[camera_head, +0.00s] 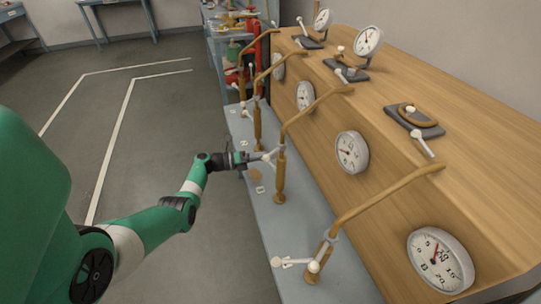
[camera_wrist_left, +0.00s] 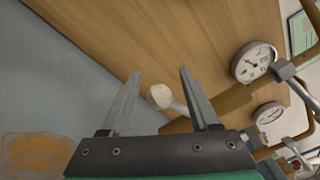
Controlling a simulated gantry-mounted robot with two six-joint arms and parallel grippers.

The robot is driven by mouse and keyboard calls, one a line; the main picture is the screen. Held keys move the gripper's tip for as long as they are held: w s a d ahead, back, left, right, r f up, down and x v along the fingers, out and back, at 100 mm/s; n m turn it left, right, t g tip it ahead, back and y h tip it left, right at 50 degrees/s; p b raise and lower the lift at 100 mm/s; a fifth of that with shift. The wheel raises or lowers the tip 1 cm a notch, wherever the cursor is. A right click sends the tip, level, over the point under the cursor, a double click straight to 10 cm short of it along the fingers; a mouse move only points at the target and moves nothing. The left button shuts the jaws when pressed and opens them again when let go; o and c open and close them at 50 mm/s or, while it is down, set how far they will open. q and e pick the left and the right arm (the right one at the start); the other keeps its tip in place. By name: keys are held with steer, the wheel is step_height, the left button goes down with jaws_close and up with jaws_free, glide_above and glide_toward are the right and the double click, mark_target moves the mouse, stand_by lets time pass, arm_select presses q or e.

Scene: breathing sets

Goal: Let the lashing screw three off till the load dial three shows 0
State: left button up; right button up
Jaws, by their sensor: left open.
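Several brass lashing screws with white-knobbed handles stand in a row on the blue-grey bench edge, each beside a round white dial. My left gripper (camera_head: 262,157) is at the screw (camera_head: 281,178) second from the near end, its jaws open. In the left wrist view the open gripper (camera_wrist_left: 157,90) has this screw's pale handle knob (camera_wrist_left: 160,95) between its fingers, with gaps on both sides. The dial beside that screw (camera_head: 352,152) has a dark needle pointing left; its figures are too small to read. I cannot read which screw is number three. My right gripper is not in view.
The nearest screw (camera_head: 324,258) and its large dial (camera_head: 440,260) stand at front right. More dials and clamps sit on the wooden top (camera_head: 400,95). A red object (camera_head: 256,62) stands at the back. The floor left of the bench is clear.

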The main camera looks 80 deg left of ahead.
arm_select(q)
steer(key=s+p, duration=0.1)
steer(key=s, duration=1)
steer(key=shift+a, duration=0.35)
